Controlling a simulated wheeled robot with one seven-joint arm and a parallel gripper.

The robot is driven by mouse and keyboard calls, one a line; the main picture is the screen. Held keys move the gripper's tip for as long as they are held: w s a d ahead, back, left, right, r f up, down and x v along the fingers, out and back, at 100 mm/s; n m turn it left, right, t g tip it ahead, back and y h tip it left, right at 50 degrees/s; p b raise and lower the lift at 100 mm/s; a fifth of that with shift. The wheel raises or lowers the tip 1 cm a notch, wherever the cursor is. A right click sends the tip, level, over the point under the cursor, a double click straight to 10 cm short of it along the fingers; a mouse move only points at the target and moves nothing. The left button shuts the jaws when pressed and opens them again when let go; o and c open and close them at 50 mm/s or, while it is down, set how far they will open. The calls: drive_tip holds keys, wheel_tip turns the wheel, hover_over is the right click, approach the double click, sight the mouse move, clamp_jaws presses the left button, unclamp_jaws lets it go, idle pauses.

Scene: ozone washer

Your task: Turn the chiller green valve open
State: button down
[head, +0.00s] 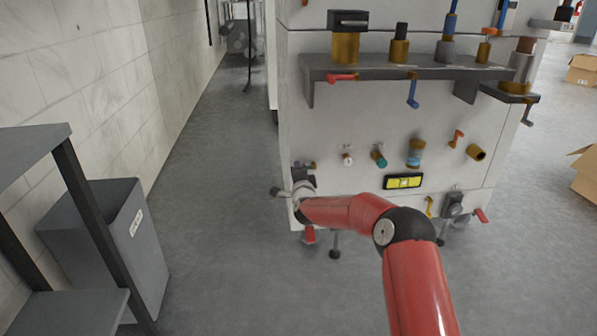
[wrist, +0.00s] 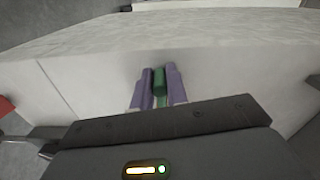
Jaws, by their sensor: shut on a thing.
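The green valve handle (wrist: 159,82) shows in the wrist view, upright between the two purple fingers of my gripper (wrist: 158,78). The fingers are shut on it, close to a pale panel. In the head view my gripper (head: 302,180) is at the lower left corner of the white machine (head: 340,120), at the end of my red arm. The handle it holds cannot be made out there. A separate small teal-green valve (head: 379,158) sits on the front panel, to the right of my gripper. The lower part of the held handle is hidden by my gripper body.
A grey shelf (head: 420,68) with red and blue levers juts from the machine above my gripper. A yellow gauge (head: 403,181) is on the panel. A grey bin (head: 120,240) and a dark rack (head: 75,300) stand at left. The floor between them and the machine is clear.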

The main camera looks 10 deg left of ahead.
drive_tip(key=c, duration=1.4)
unclamp_jaws()
drive_tip(key=shift+s, duration=0.1)
drive_tip(key=v, duration=0.7)
drive_tip(key=shift+s, duration=0.35)
